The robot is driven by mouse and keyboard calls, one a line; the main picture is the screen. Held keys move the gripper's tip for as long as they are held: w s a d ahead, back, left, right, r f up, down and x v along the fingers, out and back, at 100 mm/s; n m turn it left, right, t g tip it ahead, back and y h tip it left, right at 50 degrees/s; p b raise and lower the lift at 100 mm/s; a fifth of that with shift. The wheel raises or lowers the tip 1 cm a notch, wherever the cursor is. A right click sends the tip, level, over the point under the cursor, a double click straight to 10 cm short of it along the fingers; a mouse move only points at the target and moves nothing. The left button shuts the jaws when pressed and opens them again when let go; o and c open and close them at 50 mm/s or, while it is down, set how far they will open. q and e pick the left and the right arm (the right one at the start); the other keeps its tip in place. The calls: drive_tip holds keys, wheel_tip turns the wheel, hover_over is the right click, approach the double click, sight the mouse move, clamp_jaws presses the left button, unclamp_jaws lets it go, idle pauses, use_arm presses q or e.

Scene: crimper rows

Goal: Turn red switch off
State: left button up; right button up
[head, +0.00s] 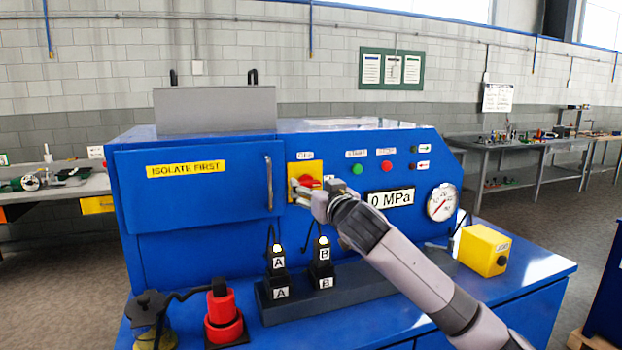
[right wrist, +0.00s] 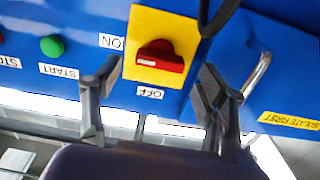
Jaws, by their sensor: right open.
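The red switch (head: 307,181) sits on a yellow plate on the blue machine's front, partly hidden by my right gripper (head: 299,191). In the right wrist view, which is upside down, the red switch (right wrist: 160,57) shows clearly. Its handle lies crosswise, in line with the ON label (right wrist: 111,41) beside the plate. The OFF label (right wrist: 150,93) is past the plate's edge, and in the head view it is above the plate. My right gripper (right wrist: 158,75) is open, with one finger on each side of the switch. Contact cannot be told. My left gripper is not in view.
A door handle (head: 268,183) is left of the switch. Connectors marked A and B stand on a dark block (head: 340,294) below. A yellow box (head: 484,250) sits on the ledge.

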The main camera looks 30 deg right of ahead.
sight(308, 184)
drive_tip(key=shift+x, duration=1.1)
drive_tip(key=shift+w+p, duration=0.25)
drive_tip(key=shift+p, duration=0.05)
drive_tip(key=c, duration=1.1)
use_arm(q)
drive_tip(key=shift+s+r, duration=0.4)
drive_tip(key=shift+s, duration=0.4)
use_arm(e)
drive_tip(key=shift+c, duration=0.2)
